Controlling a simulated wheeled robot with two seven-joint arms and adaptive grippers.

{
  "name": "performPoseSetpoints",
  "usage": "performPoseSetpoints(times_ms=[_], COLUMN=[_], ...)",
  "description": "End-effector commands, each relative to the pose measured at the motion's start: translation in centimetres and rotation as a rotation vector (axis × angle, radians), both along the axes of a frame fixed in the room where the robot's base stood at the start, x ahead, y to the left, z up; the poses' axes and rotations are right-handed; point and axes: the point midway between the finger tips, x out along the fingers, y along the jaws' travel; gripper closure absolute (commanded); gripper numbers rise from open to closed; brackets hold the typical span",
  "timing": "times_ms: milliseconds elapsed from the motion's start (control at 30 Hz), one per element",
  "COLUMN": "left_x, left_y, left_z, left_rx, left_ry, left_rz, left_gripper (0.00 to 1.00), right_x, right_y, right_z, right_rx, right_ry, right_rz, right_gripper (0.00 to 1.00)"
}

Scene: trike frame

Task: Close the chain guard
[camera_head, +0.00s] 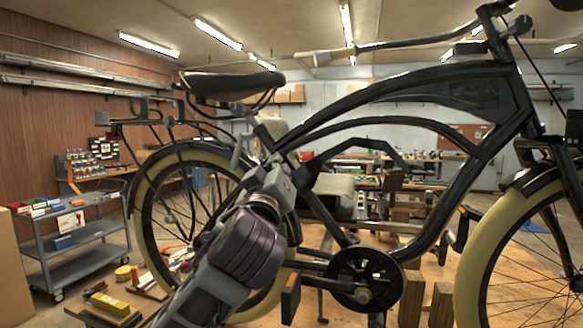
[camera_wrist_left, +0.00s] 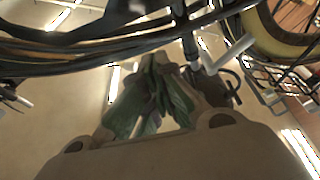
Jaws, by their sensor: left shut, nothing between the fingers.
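The black trike frame (camera_head: 420,90) stands side-on across the head view, with its chainring (camera_head: 365,278) low in the middle. A black bent bar (camera_head: 362,141) arches above the chainring, inside the frame; it looks like the chain guard, raised, but I cannot be sure. My left gripper (camera_head: 279,176) is in front of the rear part of the frame, below the saddle (camera_head: 232,83). Its fingers are shut and empty; they also show in the left wrist view (camera_wrist_left: 158,75), pointing toward dark frame tubes (camera_wrist_left: 90,45). Contact cannot be told. My right gripper is out of view.
The rear wheel (camera_head: 146,215) is behind and left of my left arm, and the front wheel (camera_head: 470,265) is at the right. A grey rod (camera_wrist_left: 232,52) is close to the fingers in the wrist view. A grey cart (camera_head: 75,255) stands at the far left.

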Motion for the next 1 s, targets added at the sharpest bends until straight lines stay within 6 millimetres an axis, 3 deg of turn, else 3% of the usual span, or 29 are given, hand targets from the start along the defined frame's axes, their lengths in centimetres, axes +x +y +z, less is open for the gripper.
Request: performPoseSetpoints(times_ms=[367, 633, 833, 1000], left_x=[1.6, 4.3, 6.2, 7.9], left_y=[-0.3, -0.7, -1.0, -1.3], left_z=[0.6, 1.4, 2.0, 2.5], left_rx=[0.001, 0.002, 0.001, 0.001], left_ry=[-0.001, 0.000, -0.001, -0.001], left_rz=[0.002, 0.001, 0.002, 0.002], left_gripper=[1.00, 1.00, 1.00, 1.00], right_x=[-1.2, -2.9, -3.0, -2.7], right_y=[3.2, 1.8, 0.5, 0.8], right_z=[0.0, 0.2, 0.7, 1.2], right_rx=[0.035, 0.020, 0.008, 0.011], right_ry=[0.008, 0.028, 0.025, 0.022], right_rz=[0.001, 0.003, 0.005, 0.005], right_gripper=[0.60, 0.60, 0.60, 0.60])
